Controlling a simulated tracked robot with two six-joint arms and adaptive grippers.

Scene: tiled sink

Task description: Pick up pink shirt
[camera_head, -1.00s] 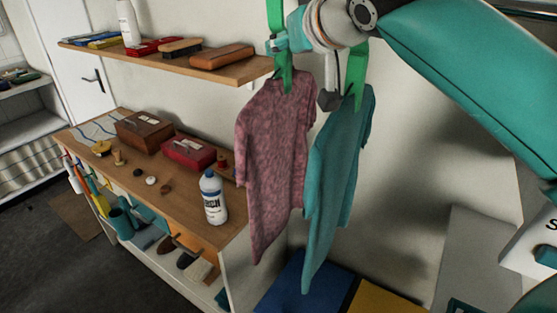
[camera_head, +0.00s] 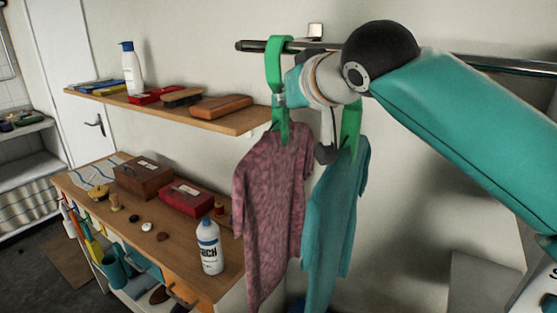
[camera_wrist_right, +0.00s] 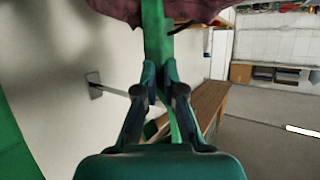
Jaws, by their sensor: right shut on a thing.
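The pink shirt (camera_head: 270,215) hangs from a green hanger (camera_head: 275,65) hooked near the left end of a dark rail. My right gripper (camera_head: 284,95) is at this hanger, above the shirt. In the right wrist view my right gripper (camera_wrist_right: 163,85) has its fingers closed on the green hanger (camera_wrist_right: 156,40), and part of the pink shirt (camera_wrist_right: 125,9) shows at the top. A teal shirt (camera_head: 333,225) hangs close on the right from another green hanger (camera_head: 350,130), partly behind my arm. My left gripper is out of view.
The rail (camera_head: 480,64) runs along the wall to the right. A wooden shelf (camera_head: 245,122) with boxes and a bottle is on the left. Below it, a workbench (camera_head: 190,280) holds a white bottle (camera_head: 209,248), boxes and small items close to the pink shirt.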

